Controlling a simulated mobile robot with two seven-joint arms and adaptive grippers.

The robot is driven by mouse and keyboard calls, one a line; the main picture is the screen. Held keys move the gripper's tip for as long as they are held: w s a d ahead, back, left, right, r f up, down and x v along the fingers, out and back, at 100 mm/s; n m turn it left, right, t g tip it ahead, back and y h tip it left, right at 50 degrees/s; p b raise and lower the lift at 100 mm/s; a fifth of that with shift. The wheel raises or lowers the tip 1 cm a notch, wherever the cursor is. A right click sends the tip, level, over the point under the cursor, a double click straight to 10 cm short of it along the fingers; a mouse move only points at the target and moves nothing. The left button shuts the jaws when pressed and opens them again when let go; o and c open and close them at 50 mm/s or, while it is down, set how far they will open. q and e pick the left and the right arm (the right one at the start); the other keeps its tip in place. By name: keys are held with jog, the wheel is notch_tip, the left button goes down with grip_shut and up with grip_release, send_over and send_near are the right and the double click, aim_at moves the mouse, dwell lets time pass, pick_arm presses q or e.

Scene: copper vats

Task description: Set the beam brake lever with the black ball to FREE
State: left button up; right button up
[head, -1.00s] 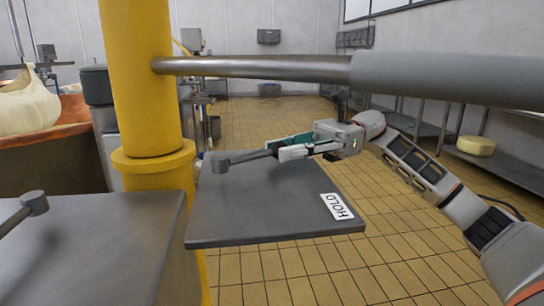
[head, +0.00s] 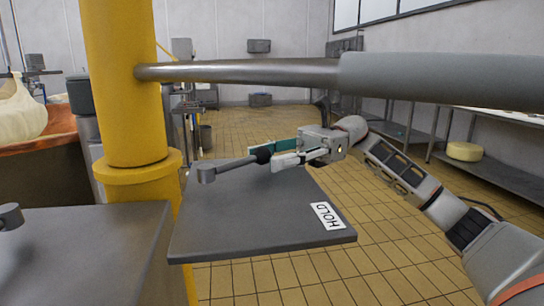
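The brake lever (head: 230,164) is a grey rod on a round pivot at the back left of a grey plate (head: 240,225). It points right and slightly toward the back, ending in a black ball (head: 263,154). A white HOLD label (head: 327,216) lies at the plate's front right, away from the rod. No FREE label is readable. My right gripper (head: 271,155) comes from the right. Its fingers are apart, one on each side of the ball at their tips; whether they touch it I cannot tell. My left gripper is out of view.
A yellow column (head: 122,80) stands left of the plate, with a grey bar (head: 240,71) running right above the arm. Another grey plate (head: 80,245) with a pivot (head: 10,216) is at left. A metal shelf with a cheese wheel (head: 464,151) stands at right.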

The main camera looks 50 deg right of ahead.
jog(key=s+d, duration=0.1)
jog(key=d, duration=1.1)
jog(key=shift+s, duration=0.3)
